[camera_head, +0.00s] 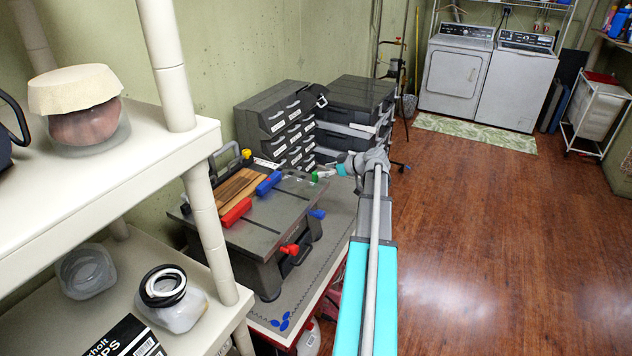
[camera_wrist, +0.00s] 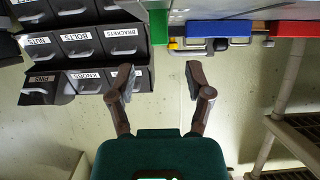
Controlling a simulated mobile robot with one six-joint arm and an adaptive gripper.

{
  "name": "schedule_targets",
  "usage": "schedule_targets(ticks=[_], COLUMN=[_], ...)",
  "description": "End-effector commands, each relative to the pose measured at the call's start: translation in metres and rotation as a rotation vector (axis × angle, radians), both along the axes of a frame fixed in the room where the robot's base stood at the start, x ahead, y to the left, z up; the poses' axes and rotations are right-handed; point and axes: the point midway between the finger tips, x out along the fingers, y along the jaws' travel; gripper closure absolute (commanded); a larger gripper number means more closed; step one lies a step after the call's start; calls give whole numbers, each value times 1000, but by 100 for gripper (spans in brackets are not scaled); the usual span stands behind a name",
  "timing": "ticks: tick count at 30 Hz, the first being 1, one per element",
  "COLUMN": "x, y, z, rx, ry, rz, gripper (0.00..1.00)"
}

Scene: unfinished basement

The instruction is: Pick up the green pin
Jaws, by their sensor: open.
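The green pin (camera_head: 315,177) shows as a small green spot at the far right edge of the dark grey machine's top, just left of my gripper (camera_head: 335,171). In the wrist view a green block (camera_wrist: 158,27) at the top centre looks like the same pin. It lies beyond the fingertips of my gripper (camera_wrist: 159,74), roughly in line with the gap between them. The fingers are spread apart with nothing between them. In the head view the fingers are small and their exact distance to the pin is hard to tell.
The grey machine (camera_head: 277,223) carries a blue piece (camera_head: 269,183), a red piece (camera_head: 236,212) and a wooden board (camera_head: 243,186). Labelled drawers (camera_head: 287,125) stand behind it. A white shelf (camera_head: 125,168) stands at left. The wood floor (camera_head: 475,230) at right is clear.

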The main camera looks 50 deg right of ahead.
Motion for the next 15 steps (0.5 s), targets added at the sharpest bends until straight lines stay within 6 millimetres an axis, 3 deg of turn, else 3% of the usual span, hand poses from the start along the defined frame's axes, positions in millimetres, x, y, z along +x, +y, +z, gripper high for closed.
schedule_targets(ticks=[8, 15], x=[2, 18], y=[0, 4], z=[-3, -18], rx=[0, -1], ry=[0, 0], rz=[0, 0], gripper=[34, 34])
